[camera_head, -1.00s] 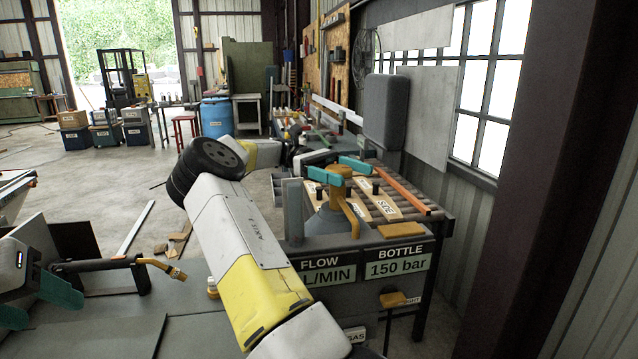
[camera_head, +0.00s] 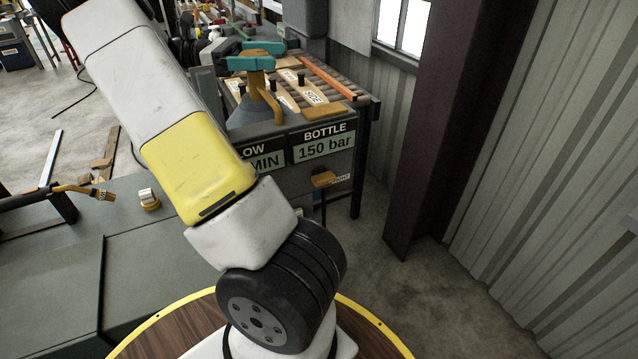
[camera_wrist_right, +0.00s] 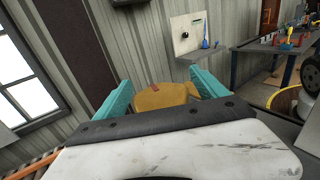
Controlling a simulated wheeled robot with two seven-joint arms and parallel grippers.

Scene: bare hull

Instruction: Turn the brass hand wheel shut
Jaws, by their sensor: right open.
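The brass hand wheel (camera_head: 256,80) sits on top of a grey cone-shaped bottle top (camera_head: 248,112), behind the panel with the BOTTLE and FLOW displays. My right gripper (camera_head: 257,55) is at the wheel, its teal fingers spread on either side of the top. In the right wrist view the wheel (camera_wrist_right: 163,98) shows as a round brass disc between the two open teal fingers (camera_wrist_right: 160,82). I cannot tell whether the fingers touch it. My left gripper is out of view.
The BOTTLE display (camera_head: 323,147) reads 150 bar. A roller rack (camera_head: 335,85) with wooden pieces lies beyond the wheel. A dark steel post (camera_head: 430,130) and corrugated wall stand to the right. A brass-tipped torch (camera_head: 90,190) is at the left.

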